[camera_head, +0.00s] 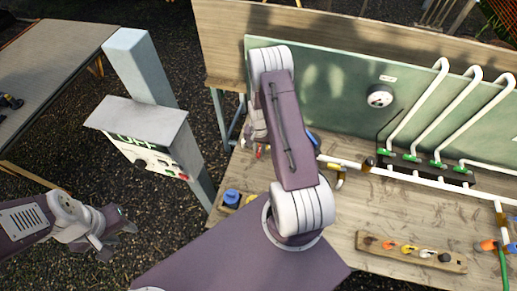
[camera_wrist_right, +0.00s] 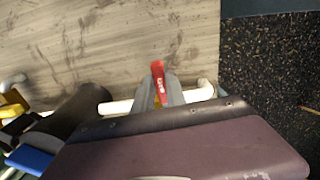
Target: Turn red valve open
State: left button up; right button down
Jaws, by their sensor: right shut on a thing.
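The red valve handle (camera_wrist_right: 158,69) stands up between the fingers of my right gripper (camera_wrist_right: 159,92) in the right wrist view. The fingers are shut on it, with its upper end showing beyond them. A white pipe (camera_wrist_right: 116,107) runs through under the gripper. In the head view my right gripper (camera_head: 257,140) is at the left end of the bench, partly hidden by my arm, with a bit of red (camera_head: 259,152) below it. My left gripper (camera_head: 116,240) is open and empty at the lower left, away from the bench.
A bench (camera_head: 350,215) carries white pipes, a yellow-handled valve (camera_head: 339,178), a blue handle (camera_head: 313,138) and a wooden strip (camera_head: 375,249) with coloured pieces. A green panel (camera_head: 330,75) holds a round gauge (camera_head: 380,97). A grey post (camera_head: 140,65) with a sign box stands left.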

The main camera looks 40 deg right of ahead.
jog(key=shift+s+d+r+n+b, duration=0.1)
jog(key=shift+d+n+b, duration=1.25)
jog(key=shift+n, duration=1.55)
jog(key=shift+s+d+f+n+b, duration=0.1)
jog(key=shift+d+n+b, duration=0.75)
jog(key=shift+d+n, duration=1.55)
jog(key=shift+d+r+n+b, duration=0.1)
jog(key=shift+d+n+b, duration=1)
jog(key=shift+n, duration=2.3)
jog(key=c, duration=1.4)
grip_release()
jog(key=shift+o, duration=0.2)
jog(key=shift+a, duration=0.1)
